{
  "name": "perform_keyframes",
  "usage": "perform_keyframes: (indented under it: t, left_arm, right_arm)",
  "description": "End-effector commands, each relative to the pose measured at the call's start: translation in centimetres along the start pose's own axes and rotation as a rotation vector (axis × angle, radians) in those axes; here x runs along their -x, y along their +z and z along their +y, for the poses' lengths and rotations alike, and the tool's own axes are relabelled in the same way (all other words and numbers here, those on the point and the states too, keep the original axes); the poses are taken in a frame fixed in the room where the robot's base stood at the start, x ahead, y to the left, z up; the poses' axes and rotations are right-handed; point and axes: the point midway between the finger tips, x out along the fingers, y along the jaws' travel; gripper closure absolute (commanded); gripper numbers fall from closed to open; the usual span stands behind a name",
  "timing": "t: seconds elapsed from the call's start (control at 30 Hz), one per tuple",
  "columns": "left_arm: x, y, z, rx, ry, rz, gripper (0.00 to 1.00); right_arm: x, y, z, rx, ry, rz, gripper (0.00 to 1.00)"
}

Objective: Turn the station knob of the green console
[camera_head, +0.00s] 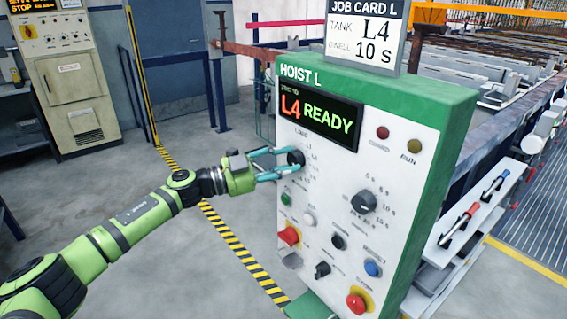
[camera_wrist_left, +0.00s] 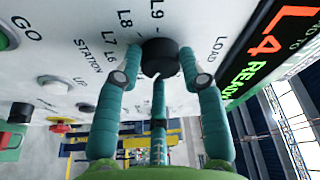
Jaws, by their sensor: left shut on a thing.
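The green console (camera_head: 455,110) has a white face headed HOIST L, and its display (camera_head: 318,118) reads L4 READY. The black station knob (camera_head: 296,157) sits below the display at the upper left of the face. In the left wrist view the knob (camera_wrist_left: 159,57) is between my fingers, with the labels STATION, L6, L7, L8, L9 and LOAD around it. My left gripper (camera_head: 279,161) is shut on the knob, and its teal fingers (camera_wrist_left: 160,78) lie on both sides of it. The knob's pointer is hard to make out. My right gripper is not in view.
A job card (camera_head: 365,32) on top reads TANK L4, DWELL 10 S. A second black knob (camera_head: 364,202), several buttons and a red stop button (camera_head: 357,302) share the face. Screwdrivers (camera_head: 462,222) lie on a side shelf. The floor left of the console is clear.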

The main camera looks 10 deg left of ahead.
Motion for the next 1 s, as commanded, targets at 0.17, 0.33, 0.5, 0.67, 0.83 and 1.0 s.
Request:
perform_keyframes:
  t: [0.17,0.33,0.5,0.67,0.83,1.0]
  left_arm:
    - [0.1,0.1,-0.1,-0.007,0.000,-0.005,0.93]
    - [0.1,0.1,-0.2,-0.006,-0.001,-0.005,0.93]
    - [0.1,0.1,-0.2,-0.006,-0.002,-0.004,0.38]
    - [0.0,0.0,-0.2,-0.005,-0.001,-0.002,0.38]
    - [0.2,0.1,-0.1,-0.005,-0.001,-0.002,0.38]
    - [2.3,0.2,-0.1,-0.004,0.000,-0.005,0.38]
  right_arm:
    - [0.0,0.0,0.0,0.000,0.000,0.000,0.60]
    - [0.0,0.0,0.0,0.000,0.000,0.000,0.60]
    - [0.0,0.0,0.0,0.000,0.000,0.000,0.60]
    - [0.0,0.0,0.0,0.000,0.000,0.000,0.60]
    - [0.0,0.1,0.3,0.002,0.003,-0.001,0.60]
    - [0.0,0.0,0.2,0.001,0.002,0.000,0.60]
